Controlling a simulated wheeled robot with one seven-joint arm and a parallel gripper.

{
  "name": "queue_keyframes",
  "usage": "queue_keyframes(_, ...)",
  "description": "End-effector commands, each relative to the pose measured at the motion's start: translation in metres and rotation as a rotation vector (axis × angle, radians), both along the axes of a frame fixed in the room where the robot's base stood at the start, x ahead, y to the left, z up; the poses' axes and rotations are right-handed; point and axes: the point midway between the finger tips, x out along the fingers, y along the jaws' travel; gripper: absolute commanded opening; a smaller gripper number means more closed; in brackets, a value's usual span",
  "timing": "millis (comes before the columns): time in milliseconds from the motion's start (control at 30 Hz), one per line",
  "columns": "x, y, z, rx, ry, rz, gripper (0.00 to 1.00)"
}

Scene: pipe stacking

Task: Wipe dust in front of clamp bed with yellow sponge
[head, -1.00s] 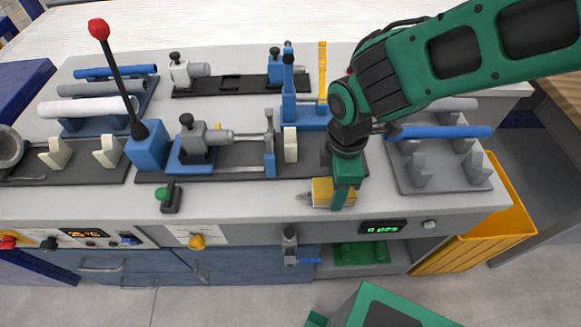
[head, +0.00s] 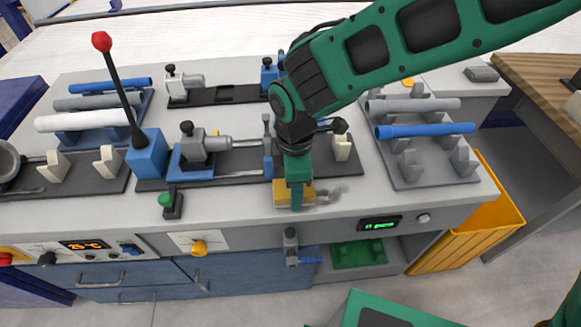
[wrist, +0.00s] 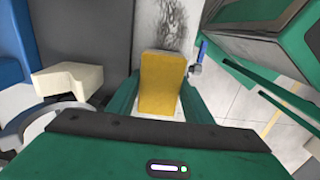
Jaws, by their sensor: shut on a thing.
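My gripper (head: 297,197) is shut on the yellow sponge (head: 281,193) at the bench's front strip, in front of the clamp bed (head: 225,160). The sponge also shows between the green fingers in the wrist view (wrist: 161,82); it appears to be on the bench top, but contact is hidden. A grey dust smudge (head: 328,194) lies just right of the sponge in the head view. In the wrist view the dust (wrist: 165,30) spreads beyond the sponge's far end. My arm hides part of the clamp bed.
A lever with a red knob (head: 102,41) rises from a blue block. A rack with a blue pipe (head: 425,130) is at the right. A yellow bin (head: 470,225) is beside the bench.

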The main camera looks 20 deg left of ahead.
Motion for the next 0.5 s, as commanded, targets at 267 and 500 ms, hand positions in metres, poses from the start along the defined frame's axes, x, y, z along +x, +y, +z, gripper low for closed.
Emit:
queue_keyframes(267,0.002,-0.002,0.03,0.001,-0.002,-0.004,0.25)
queue_keyframes(500,0.004,-0.004,0.051,0.001,-0.003,-0.008,0.25)
